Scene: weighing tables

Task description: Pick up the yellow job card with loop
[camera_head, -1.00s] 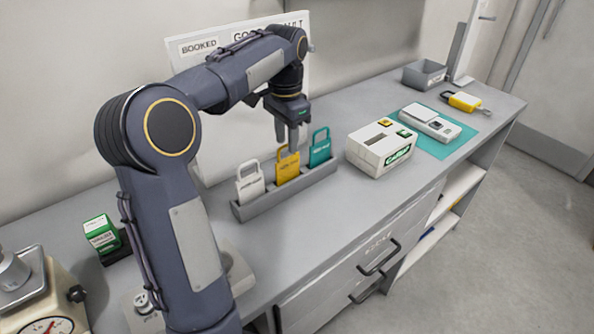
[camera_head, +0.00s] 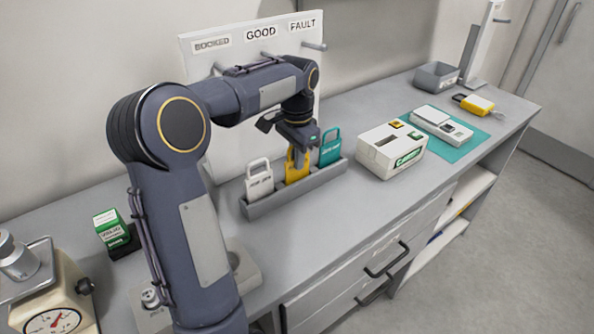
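The yellow job card with loop (camera_head: 293,173) stands upright in the middle of a grey slotted rack (camera_head: 295,196), between a white card (camera_head: 260,182) and a teal card (camera_head: 330,147). My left gripper (camera_head: 304,160) points down at the yellow card, with its fingers at the card's loop. The fingers cover much of the loop, so I cannot tell whether they are closed on it. My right gripper is not in view.
A board with BOOKED, GOOD and FAULT labels (camera_head: 261,32) and pegs stands behind the rack. A white box device (camera_head: 390,152), a small scale on a teal mat (camera_head: 468,150) and a grey bin (camera_head: 436,77) stand to the right. A dial scale (camera_head: 45,295) is front left.

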